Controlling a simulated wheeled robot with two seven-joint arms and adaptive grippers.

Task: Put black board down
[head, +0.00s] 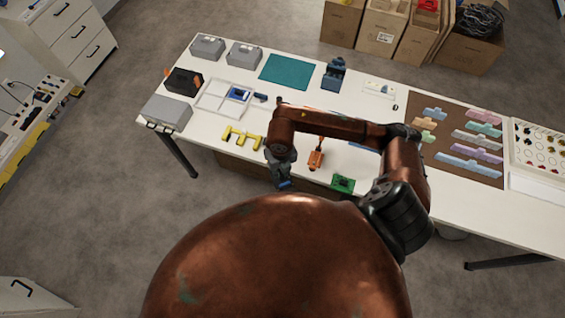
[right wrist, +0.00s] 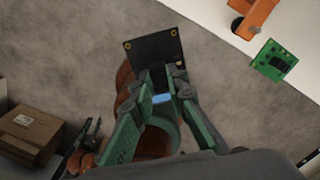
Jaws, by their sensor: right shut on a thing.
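The black board (right wrist: 153,50) is a thin dark rectangle with small brass-coloured holes at its corners. My right gripper (right wrist: 160,75) is shut on its near edge, and the board sticks out beyond the fingertips. In the right wrist view, grey floor shows around the board, and the table lies to the upper right, apart from it. In the head view my right gripper (head: 284,184) is by the front edge of the white table (head: 215,135); the board cannot be made out there. A dark part, seemingly my left gripper (right wrist: 85,145), shows small at the lower left; its jaws are unclear.
A green board (head: 343,184) and an orange tool (head: 316,158) lie near the table's front edge. Yellow pieces (head: 241,138), a white divided tray (head: 210,98) and a black box (head: 183,81) are to the left. A teal mat (head: 287,71) lies bare behind.

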